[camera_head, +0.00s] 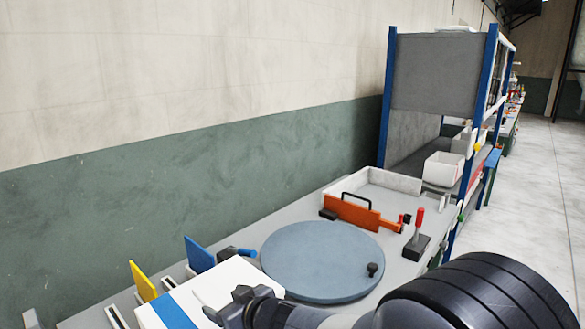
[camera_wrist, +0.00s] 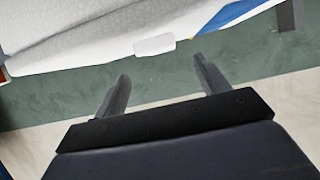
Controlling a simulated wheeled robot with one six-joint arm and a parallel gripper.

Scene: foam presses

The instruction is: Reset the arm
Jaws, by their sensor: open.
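My arm shows at the lower right of the head view, with my gripper (camera_head: 240,308) low in the picture, by the white box with a blue stripe (camera_head: 205,293). In the wrist view my gripper (camera_wrist: 162,80) has its two fingers well apart, with nothing between them. Past the fingertips a white surface with a small white tab (camera_wrist: 155,45) shows. I cannot tell whether the gripper touches the white box.
A round blue-grey disc (camera_head: 320,258) with a dark knob lies on the grey table. Behind it are an orange part (camera_head: 350,214), a white tray (camera_head: 385,181) and a red-handled clamp (camera_head: 417,240). Yellow (camera_head: 143,282) and blue plates (camera_head: 199,254) stand left. A blue-framed shelf (camera_head: 385,95) stands behind; open floor (camera_head: 545,170) lies right.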

